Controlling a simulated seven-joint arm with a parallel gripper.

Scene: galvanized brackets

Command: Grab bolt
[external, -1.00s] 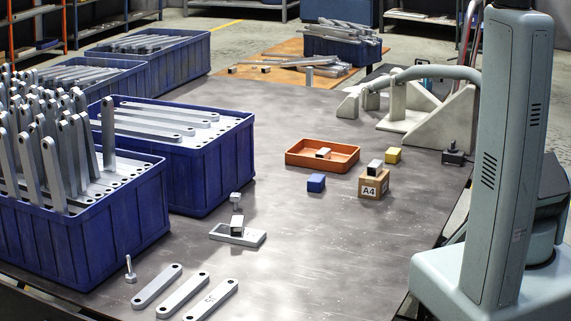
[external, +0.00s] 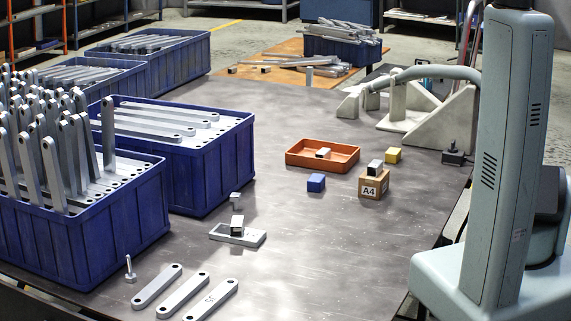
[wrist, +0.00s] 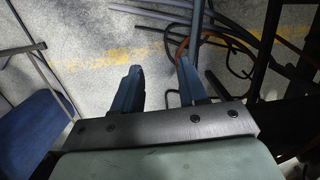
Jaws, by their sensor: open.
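A small silver bolt (external: 130,268) stands upright on its head on the dark table in the external view, near the front left, with its shank pointing up. A second small metal piece (external: 235,198) sits further back, by the grey block with a dark-topped cube; it is too small to tell whether it is a bolt. My gripper (wrist: 160,78) shows in the wrist view with its two blue fingers apart and nothing between them. It faces a concrete floor, away from the bolt. The external view does not show the gripper.
Flat galvanized brackets (external: 172,286) lie just right of the bolt. Tall blue crates (external: 120,219) of brackets fill the left side. An orange tray (external: 322,163), a blue cube (external: 316,183) and a cardboard A4 box (external: 374,184) stand at centre right.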

